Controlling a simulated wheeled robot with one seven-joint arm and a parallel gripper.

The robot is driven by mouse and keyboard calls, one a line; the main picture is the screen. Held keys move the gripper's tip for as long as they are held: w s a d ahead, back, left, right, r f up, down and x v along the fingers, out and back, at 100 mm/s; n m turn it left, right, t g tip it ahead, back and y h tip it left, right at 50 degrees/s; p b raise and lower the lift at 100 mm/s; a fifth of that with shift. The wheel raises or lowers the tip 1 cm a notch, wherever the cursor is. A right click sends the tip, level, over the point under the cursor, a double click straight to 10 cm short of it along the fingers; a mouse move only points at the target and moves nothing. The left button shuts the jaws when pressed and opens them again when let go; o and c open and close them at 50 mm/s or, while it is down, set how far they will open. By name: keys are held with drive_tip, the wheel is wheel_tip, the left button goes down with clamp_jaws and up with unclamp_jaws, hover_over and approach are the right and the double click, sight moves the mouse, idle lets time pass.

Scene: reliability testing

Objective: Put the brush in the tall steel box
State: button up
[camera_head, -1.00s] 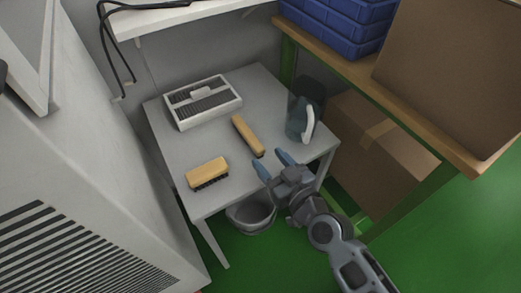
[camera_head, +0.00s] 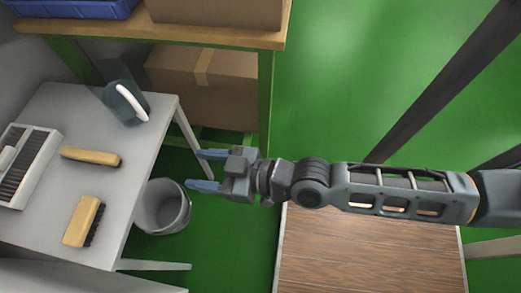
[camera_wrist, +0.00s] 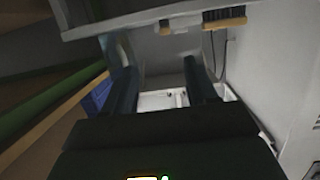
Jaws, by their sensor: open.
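A brush (camera_head: 82,220) with a wooden block and dark bristles lies on the grey table (camera_head: 135,135) near its front edge. A second wooden-handled piece (camera_head: 91,156), perhaps also a brush, lies behind it; its bristles are not clear. In the wrist view a brush (camera_wrist: 225,19) with dark bristles shows at the top. My gripper (camera_head: 197,170) is open and empty, to the right of the table and apart from both pieces. Its fingers (camera_wrist: 160,62) frame empty space in the wrist view. I cannot make out a tall steel box in any view.
A round grey bin (camera_head: 162,207) stands on the floor beside the table. A dark bottle with a white handle (camera_head: 126,104) and a slatted white box (camera_head: 27,165) stand on the table. A cardboard box (camera_head: 202,86) sits under the wooden shelf (camera_head: 150,36).

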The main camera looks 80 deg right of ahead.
drive_tip(key=s+r, duration=1.1)
drive_tip(key=s, duration=0.3)
drive_tip(key=shift+s+a+n+g+y, duration=0.2)
drive_tip(key=shift+n+g+y, duration=0.1)
drive_tip(key=shift+y, duration=0.1)
drive_tip(key=shift+f, duration=0.1)
